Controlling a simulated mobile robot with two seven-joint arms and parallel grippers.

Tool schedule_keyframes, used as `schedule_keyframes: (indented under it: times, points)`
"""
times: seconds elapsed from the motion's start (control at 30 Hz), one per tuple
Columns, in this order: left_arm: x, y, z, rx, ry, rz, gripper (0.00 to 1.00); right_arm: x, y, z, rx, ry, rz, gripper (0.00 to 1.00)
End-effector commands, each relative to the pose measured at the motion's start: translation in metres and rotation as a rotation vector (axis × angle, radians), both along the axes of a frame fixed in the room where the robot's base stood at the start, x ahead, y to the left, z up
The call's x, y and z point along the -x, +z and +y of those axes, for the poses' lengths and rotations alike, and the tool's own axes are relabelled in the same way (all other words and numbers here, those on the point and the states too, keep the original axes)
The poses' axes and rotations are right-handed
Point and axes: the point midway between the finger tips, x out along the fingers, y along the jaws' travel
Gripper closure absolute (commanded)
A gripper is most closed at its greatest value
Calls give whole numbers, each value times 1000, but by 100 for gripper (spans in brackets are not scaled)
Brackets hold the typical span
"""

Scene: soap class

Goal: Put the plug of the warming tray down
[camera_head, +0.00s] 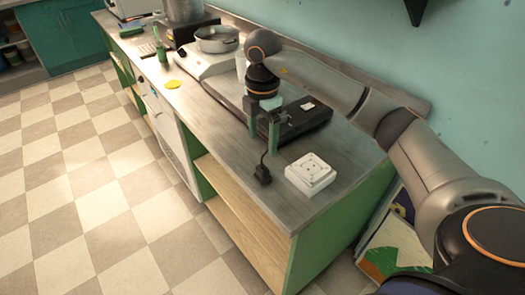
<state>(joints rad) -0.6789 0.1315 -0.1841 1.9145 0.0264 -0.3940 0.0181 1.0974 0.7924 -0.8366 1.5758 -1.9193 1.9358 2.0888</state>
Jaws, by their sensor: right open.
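The black plug (262,174) is on the counter near its front edge, with its dark cord running up behind it toward the warming tray. The warming tray (312,121) is a low black slab with a small light piece on top. My right gripper (262,134) is open, its two greenish fingers pointing down by the tray's left end, above and apart from the plug. Nothing shows between the fingers. A white socket box (310,172) sits to the right of the plug. My left gripper is out of view.
The metal counter (236,160) runs away to the back left. A pan (217,39) on a white appliance, a large pot (184,10) and a yellow disc (173,84) are farther along. The wall is close behind my right arm. Bare counter lies left of the plug.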

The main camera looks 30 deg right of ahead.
Motion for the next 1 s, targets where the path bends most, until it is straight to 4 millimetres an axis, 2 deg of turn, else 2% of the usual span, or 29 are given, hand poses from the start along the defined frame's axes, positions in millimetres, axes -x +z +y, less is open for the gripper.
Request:
schedule_keyframes:
  times: [0.13,0.17,0.23,0.27,0.37,0.4,0.43,0.5,0.6,0.63,0.73,0.83,0.93,1.0]
  points:
    - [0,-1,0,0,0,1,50,1,8,4,-15,14,2,21]
    - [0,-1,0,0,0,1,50,1,6,9,-32,30,5,21]
    - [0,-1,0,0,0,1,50,4,-7,31,-109,103,13,21]
    - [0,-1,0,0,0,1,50,7,-15,46,-163,149,16,21]
    - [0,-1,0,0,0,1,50,23,-41,111,-425,329,10,21]
    - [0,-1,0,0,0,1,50,33,-48,142,-561,398,-7,21]
    - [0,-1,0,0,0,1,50,41,-51,165,-666,440,-25,21]
    - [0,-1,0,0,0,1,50,57,-48,212,-912,503,-89,21]
    - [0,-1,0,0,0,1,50,72,-31,260,-1239,491,-223,21]
    - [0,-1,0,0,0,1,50,74,-25,269,-1325,465,-273,21]
    - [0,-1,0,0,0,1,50,70,-6,284,-1562,299,-455,21]
    - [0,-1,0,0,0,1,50,55,-2,275,-1689,35,-641,21]
    - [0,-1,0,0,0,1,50,38,-23,249,-1691,-292,-792,21]
    - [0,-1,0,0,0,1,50,33,-54,224,-1616,-533,-859,21]
